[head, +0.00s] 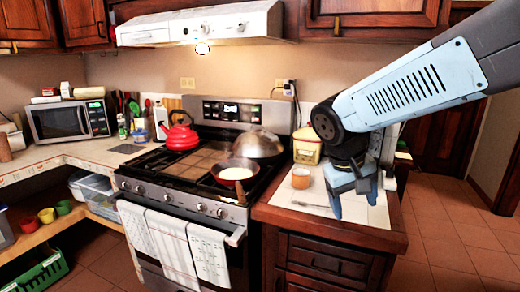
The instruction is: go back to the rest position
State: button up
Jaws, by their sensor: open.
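My gripper (354,203) hangs from my arm at the right, over the wooden counter (385,240) beside the stove. Its blue fingers point down and are apart, with nothing visible between them. A small orange-brown cup (301,177) stands on the counter to the left of the gripper, apart from it. A pale sheet or board (310,198) lies under the cup and the gripper. A utensil (312,206) lies on it. My arm hides part of the counter's back.
The stove (200,195) stands left of the counter, with a red kettle (181,132), a pan (235,173) and a domed lid (257,144) on top. A yellow canister (307,146) is behind the cup. A range hood (200,26) hangs above. Open tiled floor (445,240) lies to the right.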

jog(key=s+d+r+m+t+y, duration=0.1)
jog(key=s+d+r+t+y, duration=0.2)
jog(key=s, duration=0.4)
jog(key=shift+s+r+m+t, duration=0.4)
jog(key=shift+r+t, duration=0.1)
jog(key=shift+r, duration=0.55)
jog(key=shift+d, duration=0.1)
